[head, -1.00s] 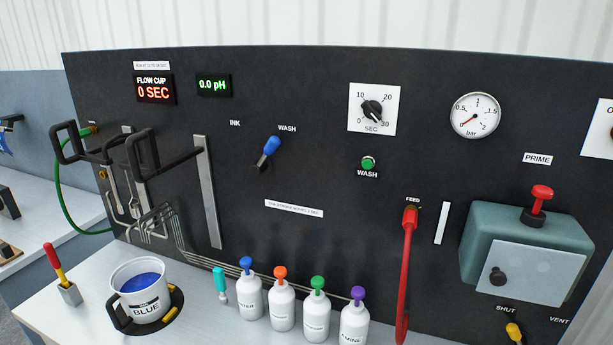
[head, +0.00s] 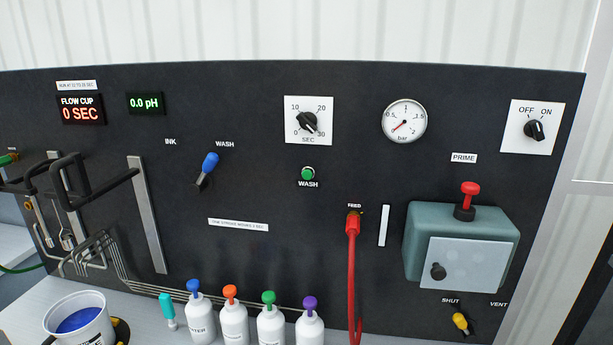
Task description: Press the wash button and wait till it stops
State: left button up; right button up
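A blue-tipped lever (head: 207,168) stands between the labels INK and WASH and leans toward WASH. Neither of my grippers shows in the head view, and nothing touches the button.
Several white bottles with coloured caps (head: 233,324) stand below the panel. A blue ink cup (head: 80,322) is at the lower left. The space before the button is clear.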

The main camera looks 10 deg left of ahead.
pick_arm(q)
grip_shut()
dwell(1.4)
